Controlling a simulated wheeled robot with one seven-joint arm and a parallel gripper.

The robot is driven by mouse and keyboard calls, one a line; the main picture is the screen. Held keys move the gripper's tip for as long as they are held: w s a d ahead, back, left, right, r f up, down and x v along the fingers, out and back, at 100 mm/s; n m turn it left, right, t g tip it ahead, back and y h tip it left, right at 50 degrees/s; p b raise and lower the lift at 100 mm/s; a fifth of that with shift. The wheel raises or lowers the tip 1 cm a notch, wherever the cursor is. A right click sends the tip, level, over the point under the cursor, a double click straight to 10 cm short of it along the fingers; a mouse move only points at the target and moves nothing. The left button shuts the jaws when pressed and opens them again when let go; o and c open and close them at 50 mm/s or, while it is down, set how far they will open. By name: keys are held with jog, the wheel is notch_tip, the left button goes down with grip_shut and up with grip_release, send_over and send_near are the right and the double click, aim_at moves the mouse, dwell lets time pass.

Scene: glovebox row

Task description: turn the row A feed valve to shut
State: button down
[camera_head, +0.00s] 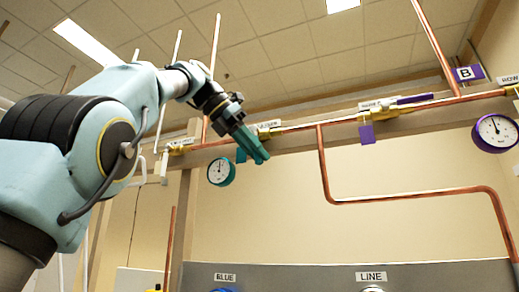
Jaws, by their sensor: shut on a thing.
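My gripper (231,118) is at the copper pipe run in the middle left of the head view, shut on a teal lever handle (252,146). The handle slants down and right from the dark jaws, across the line of the pipe. The row A feed valve body (277,129) sits beside it, brass-coloured, under a small white label that is too small to read fully. My jaws and the handle hide part of the valve and where the handle joins it. A small teal tag (241,156) hangs just left of the handle.
A teal-rimmed gauge (221,172) hangs close below my gripper. To the right are a purple valve lever (415,99), a purple tag (367,133), a "B" sign (467,73) and a purple gauge (495,132). A copper pipe (323,165) drops nearby. A grey panel (300,275) stands below.

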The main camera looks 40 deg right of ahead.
jog(key=shift+w+a+f+t+y, duration=0.1)
jog(key=shift+w+a+t+y, duration=0.05)
jog(key=shift+w+t+y, duration=0.2)
dwell(0.4)
jog(key=c, duration=0.8)
grip_release()
jog(key=shift+c, duration=0.2)
jog(key=shift+s+a, duration=0.1)
